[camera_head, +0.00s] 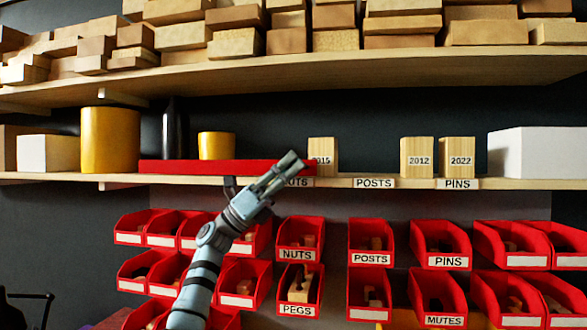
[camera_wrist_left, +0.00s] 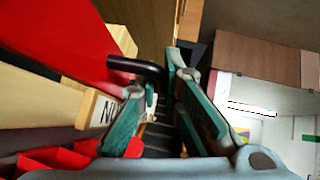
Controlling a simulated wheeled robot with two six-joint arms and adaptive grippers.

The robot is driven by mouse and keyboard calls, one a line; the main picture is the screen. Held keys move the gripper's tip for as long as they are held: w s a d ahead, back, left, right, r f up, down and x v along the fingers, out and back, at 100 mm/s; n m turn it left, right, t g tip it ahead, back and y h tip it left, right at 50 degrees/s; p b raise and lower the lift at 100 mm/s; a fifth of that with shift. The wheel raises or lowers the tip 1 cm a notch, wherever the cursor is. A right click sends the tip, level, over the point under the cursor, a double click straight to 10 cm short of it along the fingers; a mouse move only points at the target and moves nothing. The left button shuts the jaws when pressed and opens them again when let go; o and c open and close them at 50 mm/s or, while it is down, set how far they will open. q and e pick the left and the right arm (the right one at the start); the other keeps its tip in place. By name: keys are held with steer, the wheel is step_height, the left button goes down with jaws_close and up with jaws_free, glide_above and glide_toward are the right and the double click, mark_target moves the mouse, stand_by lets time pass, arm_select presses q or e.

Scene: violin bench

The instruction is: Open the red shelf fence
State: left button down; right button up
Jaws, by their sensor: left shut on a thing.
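The red shelf fence (camera_head: 215,167) is a long red bar along the front edge of the middle shelf, in front of the left-hand items. In the left wrist view it is a large red panel (camera_wrist_left: 65,45) at upper left, with a black bent handle (camera_wrist_left: 135,65) sticking out. My left gripper (camera_head: 290,163) is at the fence's right end, partly covering it and the NUTS label. In the wrist view its fingers (camera_wrist_left: 158,82) are shut on the handle. Their exact contact is partly hidden. My right gripper is not in view.
The middle shelf (camera_head: 340,182) holds a yellow cylinder (camera_head: 110,140), a black bottle (camera_head: 172,130), a smaller yellow cylinder (camera_head: 216,146), numbered wooden blocks (camera_head: 417,157) and a white box (camera_head: 540,153). Red bins (camera_head: 301,240) hang below. Wood blocks fill the upper shelf (camera_head: 380,68).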

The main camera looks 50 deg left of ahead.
arm_select(q)
steer(key=c, duration=2)
jaws_free()
steer(key=shift+f, duration=0.1)
steer(key=v, duration=0.7)
steer(key=shift+a+f, duration=0.1)
